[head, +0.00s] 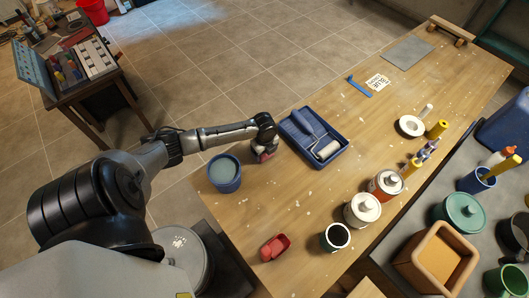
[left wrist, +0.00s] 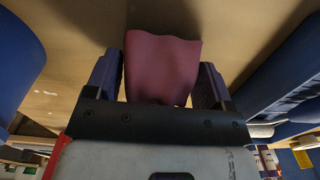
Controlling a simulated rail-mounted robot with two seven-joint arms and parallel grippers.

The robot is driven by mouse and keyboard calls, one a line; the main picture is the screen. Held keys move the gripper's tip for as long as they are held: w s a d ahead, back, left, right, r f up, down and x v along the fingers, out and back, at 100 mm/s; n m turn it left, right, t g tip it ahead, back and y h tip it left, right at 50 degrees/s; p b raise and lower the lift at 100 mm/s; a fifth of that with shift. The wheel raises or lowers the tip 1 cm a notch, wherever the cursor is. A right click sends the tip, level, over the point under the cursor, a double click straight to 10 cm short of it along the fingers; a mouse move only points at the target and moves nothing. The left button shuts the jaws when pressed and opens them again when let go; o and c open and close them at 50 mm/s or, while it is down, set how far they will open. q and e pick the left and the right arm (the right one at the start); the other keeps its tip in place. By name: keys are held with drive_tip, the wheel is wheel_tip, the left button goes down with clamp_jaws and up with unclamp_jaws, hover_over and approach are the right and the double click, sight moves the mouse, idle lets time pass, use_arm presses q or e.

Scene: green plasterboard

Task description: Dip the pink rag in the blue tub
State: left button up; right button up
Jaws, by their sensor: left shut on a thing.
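The pink rag (left wrist: 160,65) is held between the two fingers of my left gripper (left wrist: 160,90) in the left wrist view. In the head view a small bit of the rag (head: 264,157) shows under my left gripper (head: 265,150), low over the table's left edge. The blue tub (head: 225,185), with greyish liquid inside, stands to the left of the gripper, apart from it. A blue curved wall, likely the tub (left wrist: 14,55), shows at the left of the wrist view. My right gripper is not in view.
A blue paint tray (head: 335,158) with a roller lies just right of the gripper. A red item (head: 274,246) lies nearer on the wooden table (head: 310,205). Several cans, including a white-lidded one (head: 362,210), stand along the right edge. The table's middle is clear.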

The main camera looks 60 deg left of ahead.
use_arm(q)
wheel_tip(320, 180, up, 3)
drive_tip(key=shift+r, duration=0.15)
drive_tip(key=w+d+r, duration=0.5)
drive_tip(key=d+r, duration=0.1)
drive_tip(key=d, duration=0.4)
drive_tip(key=shift+w+r, duration=0.25)
drive_tip(key=shift+w, duration=0.1)
drive_tip(key=shift+d, duration=0.1)
